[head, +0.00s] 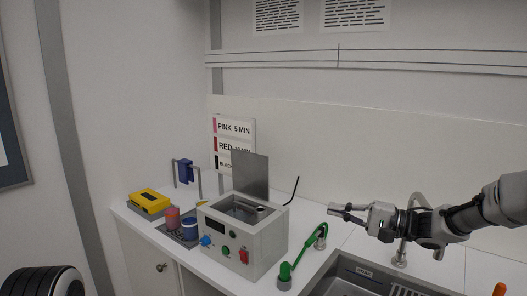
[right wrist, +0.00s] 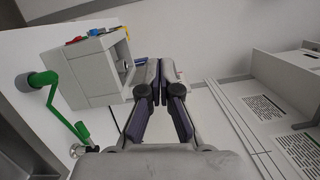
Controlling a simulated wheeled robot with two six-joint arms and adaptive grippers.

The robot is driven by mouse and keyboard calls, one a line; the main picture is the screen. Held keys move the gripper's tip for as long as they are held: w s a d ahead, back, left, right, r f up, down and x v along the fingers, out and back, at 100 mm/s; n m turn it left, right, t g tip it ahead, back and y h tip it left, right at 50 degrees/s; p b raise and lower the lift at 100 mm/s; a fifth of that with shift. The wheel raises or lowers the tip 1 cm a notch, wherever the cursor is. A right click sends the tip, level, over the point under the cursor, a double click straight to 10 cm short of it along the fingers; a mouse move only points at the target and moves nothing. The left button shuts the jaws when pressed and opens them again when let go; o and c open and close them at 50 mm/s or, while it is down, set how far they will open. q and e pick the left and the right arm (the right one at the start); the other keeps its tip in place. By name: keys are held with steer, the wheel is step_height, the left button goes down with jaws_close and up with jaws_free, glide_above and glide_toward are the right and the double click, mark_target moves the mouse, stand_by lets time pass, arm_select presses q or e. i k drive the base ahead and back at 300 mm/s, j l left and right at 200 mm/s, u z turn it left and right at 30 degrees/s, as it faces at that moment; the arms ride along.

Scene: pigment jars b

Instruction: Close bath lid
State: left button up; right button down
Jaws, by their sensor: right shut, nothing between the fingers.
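The bath (head: 243,236) is a pale grey box with coloured knobs and a red switch on its front, standing on the white counter. Its lid (head: 251,174) is a flat grey panel standing upright at the back edge, so the bath is open. My left gripper is not in view.
A thin black rod (head: 294,190) rises behind the bath's right side. A colour sign (head: 234,140) stands behind.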

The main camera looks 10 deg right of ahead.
mark_target(249, 170)
steer(key=i, duration=1.25)
